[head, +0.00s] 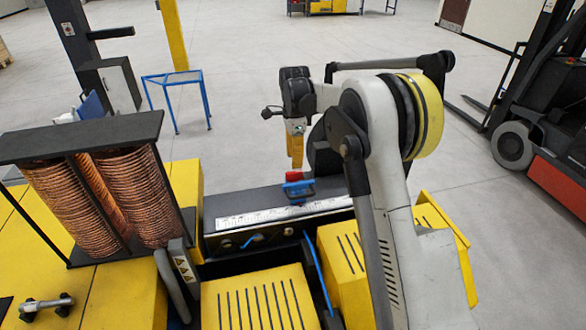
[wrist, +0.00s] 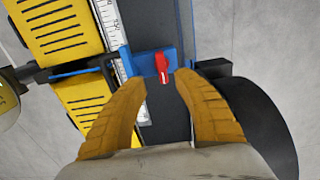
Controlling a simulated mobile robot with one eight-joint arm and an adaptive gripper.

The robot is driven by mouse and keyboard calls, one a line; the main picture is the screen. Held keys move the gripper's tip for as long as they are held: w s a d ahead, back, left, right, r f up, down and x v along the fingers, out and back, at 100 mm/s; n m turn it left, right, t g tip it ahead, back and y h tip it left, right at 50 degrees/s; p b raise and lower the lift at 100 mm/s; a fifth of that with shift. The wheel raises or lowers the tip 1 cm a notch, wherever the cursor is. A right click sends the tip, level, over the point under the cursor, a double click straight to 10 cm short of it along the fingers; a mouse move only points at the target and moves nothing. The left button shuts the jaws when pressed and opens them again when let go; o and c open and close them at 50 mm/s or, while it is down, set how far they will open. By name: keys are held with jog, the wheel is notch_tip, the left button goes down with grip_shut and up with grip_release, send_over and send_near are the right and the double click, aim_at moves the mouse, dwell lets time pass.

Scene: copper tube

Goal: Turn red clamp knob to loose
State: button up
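The red clamp knob (wrist: 163,68) sits on a blue clamp block (wrist: 143,63) beside the white ruler in the wrist view. Its handle points toward my gripper. My gripper (wrist: 150,78) has its two yellow fingers apart, with the knob just ahead of and between the tip line. I see no contact between fingers and knob. In the head view the red knob (head: 293,176) shows above the blue clamp (head: 298,189), and my gripper (head: 296,166) is right above it, pointing down. The finger gap cannot be made out from that side.
The ruler (head: 250,219) runs along the dark rail. Copper tube coils (head: 97,205) stand in a black frame at left. Yellow slotted covers (head: 262,298) lie in front. A forklift (head: 545,120) stands at right. The floor behind the rail is mostly open.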

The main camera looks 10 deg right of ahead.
aim_at(294, 172)
jog(key=f, duration=0.4)
jog(key=f+p, duration=0.1)
jog(key=f, duration=0.2)
jog(key=shift+w+f, duration=0.2)
jog(key=shift+f, duration=0.2)
grip_shut()
